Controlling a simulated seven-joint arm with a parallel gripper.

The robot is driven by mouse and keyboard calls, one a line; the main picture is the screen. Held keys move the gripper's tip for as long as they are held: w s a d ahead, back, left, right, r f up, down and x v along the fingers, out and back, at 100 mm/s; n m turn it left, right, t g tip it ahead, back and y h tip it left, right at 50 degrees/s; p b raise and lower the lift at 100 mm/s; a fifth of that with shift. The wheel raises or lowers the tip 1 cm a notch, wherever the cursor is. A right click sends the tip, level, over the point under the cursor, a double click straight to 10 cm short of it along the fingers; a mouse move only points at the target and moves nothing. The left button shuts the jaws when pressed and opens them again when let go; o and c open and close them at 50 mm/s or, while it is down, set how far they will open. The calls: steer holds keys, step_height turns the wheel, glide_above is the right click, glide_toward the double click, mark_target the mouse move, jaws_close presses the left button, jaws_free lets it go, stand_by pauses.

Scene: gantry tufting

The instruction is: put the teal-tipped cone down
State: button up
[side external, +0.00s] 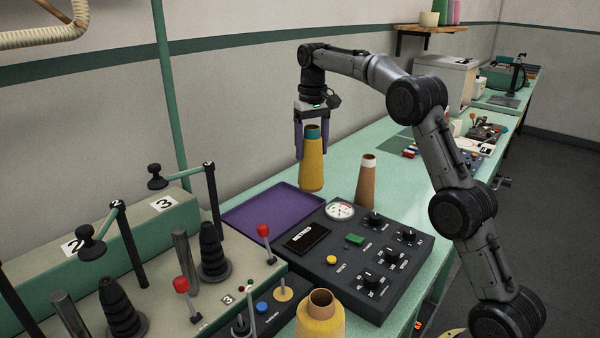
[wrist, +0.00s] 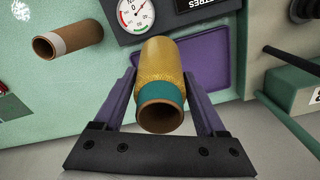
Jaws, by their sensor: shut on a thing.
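The teal-tipped cone (side external: 312,165) is wound with yellow yarn and has a teal band below its open brown top. It hangs upright in my gripper (side external: 311,137), whose purple fingers are shut on its upper part. In the side view its base appears near the far corner of the purple tray, but the gap beneath it is hard to judge. In the wrist view the cone (wrist: 163,75) sits between the two fingers of my gripper (wrist: 160,105), with the purple tray (wrist: 213,60) behind it.
The purple tray (side external: 262,212) looks empty. A brown cone with a white tip (side external: 366,185) stands to the right. A control panel (side external: 345,262) with knobs and a gauge lies in front. A machine with black spindles (side external: 213,250) and posts is at left. Another yellow cone (side external: 320,318) is in the foreground.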

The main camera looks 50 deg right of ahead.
steer(key=w+d+f, duration=0.1)
steer(key=w+f, duration=0.3)
steer(key=f, duration=0.5)
steer(key=shift+w+d, duration=0.2)
steer(key=shift+w, duration=0.1)
steer(key=shift+f, duration=0.55)
steer(key=o, duration=1.6)
steer(key=shift+r, duration=4.45)
